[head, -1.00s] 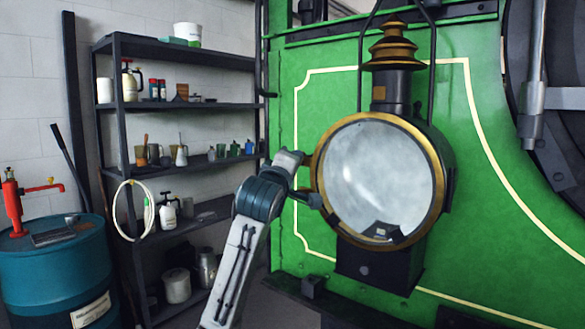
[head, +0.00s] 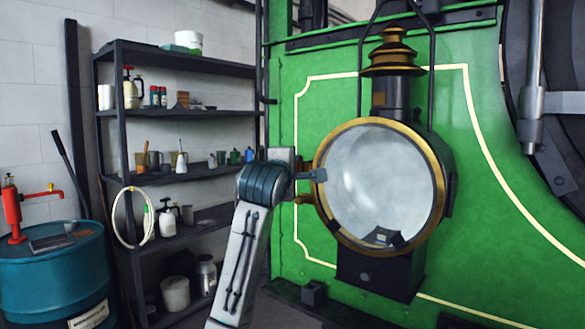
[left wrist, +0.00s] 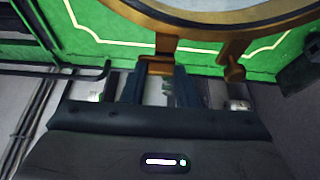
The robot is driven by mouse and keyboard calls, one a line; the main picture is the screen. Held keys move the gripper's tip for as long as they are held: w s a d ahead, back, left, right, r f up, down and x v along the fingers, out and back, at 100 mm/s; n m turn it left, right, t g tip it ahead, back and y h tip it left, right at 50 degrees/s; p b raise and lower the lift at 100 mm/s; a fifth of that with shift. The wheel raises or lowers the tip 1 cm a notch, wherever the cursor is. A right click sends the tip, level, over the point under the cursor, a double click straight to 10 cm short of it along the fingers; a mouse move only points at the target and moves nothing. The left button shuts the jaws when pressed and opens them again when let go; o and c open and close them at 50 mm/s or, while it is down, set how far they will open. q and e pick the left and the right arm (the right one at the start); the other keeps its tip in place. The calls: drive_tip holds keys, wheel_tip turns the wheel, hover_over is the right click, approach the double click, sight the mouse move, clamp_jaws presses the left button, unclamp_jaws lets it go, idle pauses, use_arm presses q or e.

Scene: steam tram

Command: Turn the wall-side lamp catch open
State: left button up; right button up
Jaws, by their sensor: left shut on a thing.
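The lamp (head: 378,180) has a round glass front in a brass rim and is fixed to the green panel. In the left wrist view my left gripper (left wrist: 161,82) is shut on a brass catch (left wrist: 158,62) that sticks out from the lamp rim (left wrist: 205,27). A second brass fitting (left wrist: 234,62) stands to its right, clear of the fingers. In the head view my left gripper (head: 308,174) is at the rim's left edge and hides the held catch. A brass fitting (head: 303,199) shows just below it. My right gripper is not in view.
The green panel (head: 480,240) lies close behind the lamp. A dark shelf rack (head: 190,112) with cans and bottles stands to the left, beside a blue drum (head: 50,275) with a red pump (head: 14,212). A dark pipe (head: 260,80) runs upright left of the panel.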

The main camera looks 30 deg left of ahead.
use_arm(q)
drive_tip(key=shift+r, duration=0.1)
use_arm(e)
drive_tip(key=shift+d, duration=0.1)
use_arm(q)
drive_tip(key=o, duration=1)
drive_tip(key=shift+d, duration=0.1)
drive_tip(key=b+v, duration=0.3)
drive_tip(key=v, duration=0.7)
drive_tip(key=shift+s+d, duration=0.15)
drive_tip(key=shift+s, duration=0.25)
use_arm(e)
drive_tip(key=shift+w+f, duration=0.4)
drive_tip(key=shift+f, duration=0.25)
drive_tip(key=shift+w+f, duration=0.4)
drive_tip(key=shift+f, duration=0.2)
use_arm(q)
drive_tip(key=shift+r, duration=0.15)
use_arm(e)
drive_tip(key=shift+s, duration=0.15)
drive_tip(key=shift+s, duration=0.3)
